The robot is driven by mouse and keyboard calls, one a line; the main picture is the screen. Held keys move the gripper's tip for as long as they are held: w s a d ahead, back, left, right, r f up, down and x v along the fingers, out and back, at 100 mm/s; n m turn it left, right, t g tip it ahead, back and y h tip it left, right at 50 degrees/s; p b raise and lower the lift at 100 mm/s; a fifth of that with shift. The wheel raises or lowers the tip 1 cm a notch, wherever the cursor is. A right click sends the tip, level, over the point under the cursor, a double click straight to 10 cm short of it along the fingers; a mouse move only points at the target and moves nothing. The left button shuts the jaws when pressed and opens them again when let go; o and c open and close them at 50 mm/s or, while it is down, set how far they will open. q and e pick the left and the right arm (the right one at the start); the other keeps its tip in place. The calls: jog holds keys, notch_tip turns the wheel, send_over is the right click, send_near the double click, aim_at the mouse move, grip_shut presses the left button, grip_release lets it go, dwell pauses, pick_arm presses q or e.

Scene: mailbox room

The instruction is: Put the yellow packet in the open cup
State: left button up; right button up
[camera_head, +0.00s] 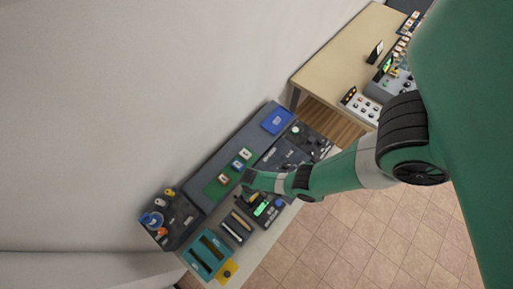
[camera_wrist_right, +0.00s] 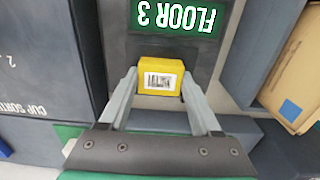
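The yellow packet (camera_wrist_right: 161,77), a small box shape with a white barcode label, sits between the two fingertips of my right gripper (camera_wrist_right: 161,85) in the right wrist view. Both fingers touch its sides. An open cup cannot be surely picked out. A dark tray (camera_head: 180,236) at the left end of the bench holds small blue, yellow and orange items. My left gripper is not in view.
A lit green display (camera_head: 262,209) is near my right gripper. A "FLOOR 3" sign (camera_wrist_right: 180,17), a cardboard box (camera_wrist_right: 298,75) and a grey block with upside-down "CUP" lettering (camera_wrist_right: 30,70) surround the right gripper. A teal tray (camera_head: 197,266) is at the near end.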

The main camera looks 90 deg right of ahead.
grip_shut()
notch_tip(320, 180, up, 5)
jog(key=p, duration=0.4)
jog(key=shift+f+p, duration=0.2)
jog(key=shift+p, duration=0.15)
